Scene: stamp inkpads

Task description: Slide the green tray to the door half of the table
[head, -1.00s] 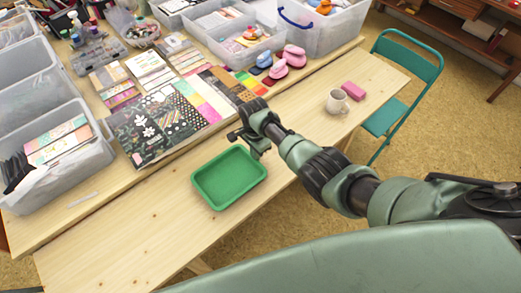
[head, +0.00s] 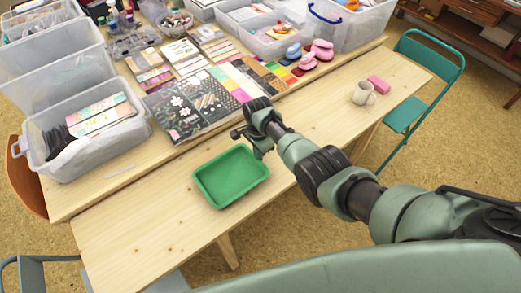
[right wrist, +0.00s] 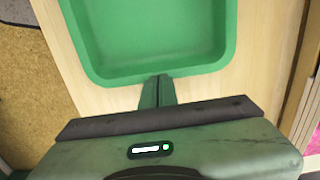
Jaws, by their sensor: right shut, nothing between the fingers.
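The green tray (head: 231,203) lies flat and empty on the front strip of the wooden table, left of the mug. My right gripper (head: 261,151) is low at the tray's right far corner in the head view, its fingers pointing down. In the right wrist view my right gripper (right wrist: 158,84) is shut with nothing in it. Its fingertips are at the outside of the rim of the tray (right wrist: 185,73) and seem to touch it. The tray's far part is cut off there. My left gripper is not in view.
The front table strip (head: 135,230) is bare left of the tray. A white mug (head: 362,94) and a pink block (head: 378,84) stand on its right part. Papers (head: 185,110) and clear bins (head: 95,140) fill the back. A green chair (head: 430,75) stands at the right end.

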